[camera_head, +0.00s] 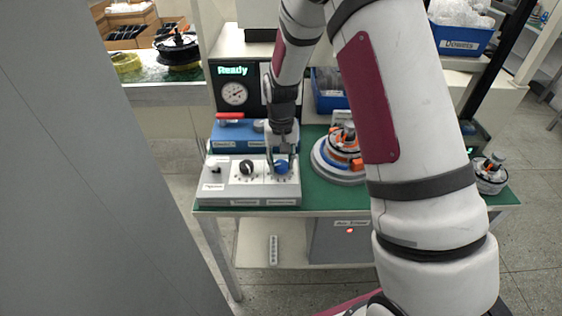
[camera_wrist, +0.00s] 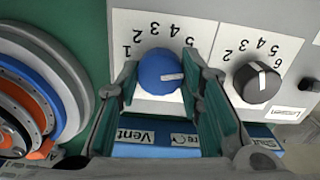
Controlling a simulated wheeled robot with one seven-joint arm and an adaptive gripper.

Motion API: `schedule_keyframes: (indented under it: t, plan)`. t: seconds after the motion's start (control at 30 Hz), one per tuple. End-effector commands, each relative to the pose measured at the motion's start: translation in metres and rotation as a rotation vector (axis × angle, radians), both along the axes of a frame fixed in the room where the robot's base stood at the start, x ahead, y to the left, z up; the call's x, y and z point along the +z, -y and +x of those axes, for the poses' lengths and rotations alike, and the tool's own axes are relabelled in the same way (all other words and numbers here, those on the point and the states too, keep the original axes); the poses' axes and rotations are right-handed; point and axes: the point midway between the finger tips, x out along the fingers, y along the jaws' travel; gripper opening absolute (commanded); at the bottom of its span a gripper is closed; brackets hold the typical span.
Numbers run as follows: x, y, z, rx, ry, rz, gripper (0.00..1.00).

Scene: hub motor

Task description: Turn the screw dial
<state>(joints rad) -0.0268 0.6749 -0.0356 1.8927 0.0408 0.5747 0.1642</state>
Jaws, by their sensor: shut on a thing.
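A blue dial (camera_wrist: 158,72) sits on a white scale plate in the wrist view, and also shows on the front control box in the head view (camera_head: 281,166). Its white mark points to the right in the wrist view. A black dial (camera_wrist: 256,82) with its own number scale is to its right there; in the head view the black dial (camera_head: 247,167) is left of the blue one. My gripper (camera_head: 279,165) reaches down from above, its green-padded fingers on both sides of the blue dial, shut on it. I cannot read which dial is labelled for the screw.
The grey control box (camera_head: 225,190) also has a white knob at its left. Behind it are a blue box with a red handle (camera_head: 231,116) and a gauge under a "Ready" display (camera_head: 233,71). A round motor part (camera_head: 340,160) stands close on the right, on the green table top.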

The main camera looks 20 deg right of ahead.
Motion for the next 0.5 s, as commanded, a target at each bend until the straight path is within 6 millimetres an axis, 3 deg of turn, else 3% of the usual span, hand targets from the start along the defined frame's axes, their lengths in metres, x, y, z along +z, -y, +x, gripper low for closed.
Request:
schedule_keyframes:
  t: [0.2, 0.23, 0.3, 0.5]
  plan:
    - [-0.0001, -0.0005, -0.0002, -0.001, -0.001, 0.001, 0.06]
    - [-0.0001, -0.0005, -0.0002, -0.001, -0.001, 0.001, 0.36]
    - [-0.0001, -0.0005, -0.0002, 0.0, -0.001, 0.001, 0.52]
    - [-0.0001, -0.0003, -0.0001, 0.001, 0.0, 0.0, 0.54]
